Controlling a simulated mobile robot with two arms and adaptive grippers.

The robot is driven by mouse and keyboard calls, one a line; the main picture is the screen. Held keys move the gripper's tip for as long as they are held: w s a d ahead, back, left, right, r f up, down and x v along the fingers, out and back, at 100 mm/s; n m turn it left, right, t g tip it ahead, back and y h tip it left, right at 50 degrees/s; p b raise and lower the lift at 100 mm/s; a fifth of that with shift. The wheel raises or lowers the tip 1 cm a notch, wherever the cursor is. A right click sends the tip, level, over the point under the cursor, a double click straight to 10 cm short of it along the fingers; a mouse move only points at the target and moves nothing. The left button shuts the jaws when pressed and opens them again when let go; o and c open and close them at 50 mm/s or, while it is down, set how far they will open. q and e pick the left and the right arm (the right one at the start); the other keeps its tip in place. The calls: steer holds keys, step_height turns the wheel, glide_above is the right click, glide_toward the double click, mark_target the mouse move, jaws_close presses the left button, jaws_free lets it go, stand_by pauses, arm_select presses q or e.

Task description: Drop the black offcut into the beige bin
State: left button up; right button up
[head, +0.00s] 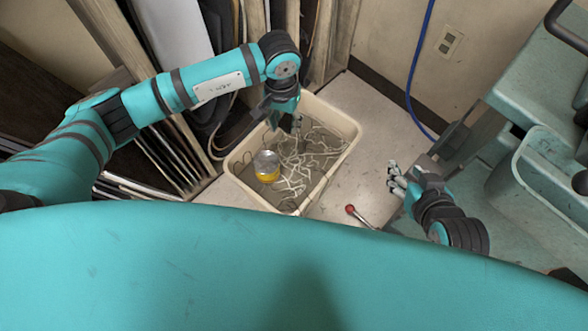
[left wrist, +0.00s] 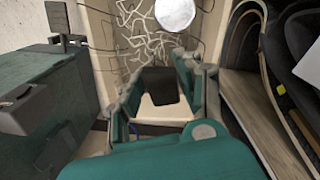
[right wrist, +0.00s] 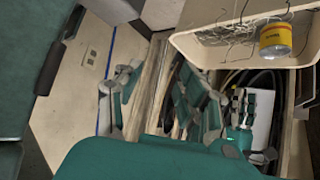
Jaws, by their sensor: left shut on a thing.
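The black offcut (left wrist: 159,86) is a small dark flap between the fingers of my left gripper (left wrist: 165,98) in the left wrist view. In the head view my left gripper (head: 286,122) is shut on it over the far part of the beige bin (head: 236,160). The bin's rim also shows in the left wrist view (left wrist: 165,113) and the right wrist view (right wrist: 235,59). The offcut is hard to make out in the head view. My right gripper (head: 394,177) is right of the bin; its fingers (right wrist: 160,88) stand apart and empty in the right wrist view.
The bin holds pale tangled strips (head: 303,168) and a yellow can with a grey top (head: 267,166). A red-knobbed lever (head: 350,209) is at its near right. Dark sheets in a wooden rack (head: 160,155) stand left. A green machine (head: 535,85) stands right.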

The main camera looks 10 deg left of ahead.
arm_select(q)
steer(key=shift+f, duration=0.3)
step_height(320, 180, down, 3)
steer(key=shift+r+b, duration=0.15)
steer(key=shift+b, duration=0.8)
steer(key=shift+f+b, duration=0.85)
steer(key=shift+f, duration=0.6)
arm_select(e)
steer(key=w+a+r+t+y, duration=0.1)
steer(key=w+a+r+t, duration=0.1)
steer(key=r, duration=0.4)
steer(key=w+a+r+t+y, duration=0.1)
steer(key=w+r+t, duration=0.3)
steer(key=r+t, duration=0.3)
steer(key=shift+a+r+y, duration=0.15)
steer(key=shift+a+y, duration=0.2)
steer(key=shift+y, duration=0.05)
steer(key=shift+w, duration=0.1)
arm_select(q)
steer(key=o, duration=1)
steer(key=shift+c, duration=0.2)
steer(key=shift+r, duration=0.1)
